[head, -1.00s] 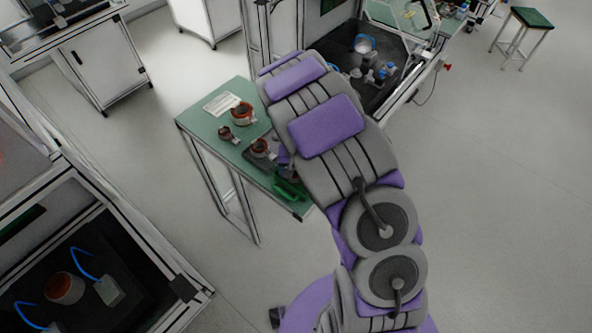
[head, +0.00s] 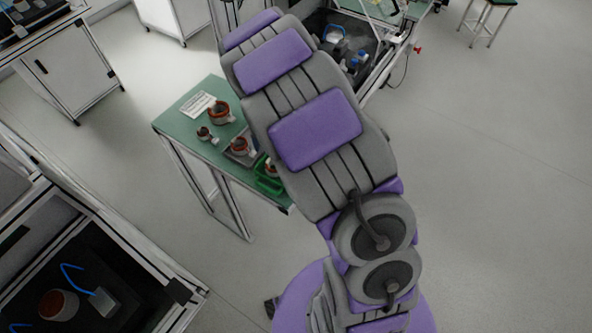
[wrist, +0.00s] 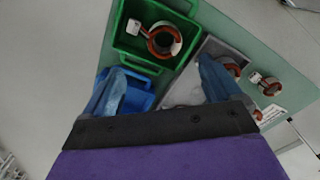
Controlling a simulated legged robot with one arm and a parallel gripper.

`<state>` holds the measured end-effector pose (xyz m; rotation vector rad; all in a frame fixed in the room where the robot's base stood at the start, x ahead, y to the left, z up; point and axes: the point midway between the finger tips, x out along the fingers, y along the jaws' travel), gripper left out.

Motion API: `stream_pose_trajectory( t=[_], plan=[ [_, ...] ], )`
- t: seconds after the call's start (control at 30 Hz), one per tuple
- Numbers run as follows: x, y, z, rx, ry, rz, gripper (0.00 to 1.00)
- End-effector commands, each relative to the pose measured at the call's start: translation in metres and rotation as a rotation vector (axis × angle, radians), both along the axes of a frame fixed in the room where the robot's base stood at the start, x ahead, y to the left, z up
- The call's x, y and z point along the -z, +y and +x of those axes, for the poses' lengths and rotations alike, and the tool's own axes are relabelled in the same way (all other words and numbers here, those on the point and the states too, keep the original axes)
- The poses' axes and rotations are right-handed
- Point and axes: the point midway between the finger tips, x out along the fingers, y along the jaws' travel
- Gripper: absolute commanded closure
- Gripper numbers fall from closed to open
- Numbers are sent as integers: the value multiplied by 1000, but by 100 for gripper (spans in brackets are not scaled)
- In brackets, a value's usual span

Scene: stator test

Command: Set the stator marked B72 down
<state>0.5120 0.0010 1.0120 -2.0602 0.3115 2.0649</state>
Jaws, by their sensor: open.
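My gripper (wrist: 160,66) shows in the wrist view with its two blue fingers spread apart and nothing between them. Just ahead of the fingertips, a copper-wound stator (wrist: 163,40) with a white tag sits inside the green bin (wrist: 118,45). That bin also shows at the table edge in the head view (head: 268,186). Another stator (wrist: 232,66) is at the grey tray (wrist: 207,50), partly behind the right finger. A further stator (wrist: 271,87) lies on the green tabletop to the right. No B72 marking is legible. In the head view my arm hides the gripper.
A blue bin (wrist: 136,92) lies beside the green bin, partly behind the left finger. The green table (head: 172,122) also holds a larger stator (head: 219,112), a small one (head: 204,133) and a white sheet (head: 197,104). An open machine enclosure (head: 352,45) stands behind.

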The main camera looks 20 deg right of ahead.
Motion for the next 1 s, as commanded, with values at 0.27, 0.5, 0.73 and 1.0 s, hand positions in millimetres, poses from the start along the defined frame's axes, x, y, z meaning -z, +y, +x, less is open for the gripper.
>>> stream_pose_trajectory(
  t=[0.27, 0.5, 0.73, 1.0],
  plan=[
    [-33, -6, -28, -4, 8, -6, 8],
    [-92, -10, -101, -32, 38, -2, 8],
    [-132, -7, -179, -90, 75, 17, 8],
    [-154, -1, -276, -199, 122, 31, 8]
  ],
)
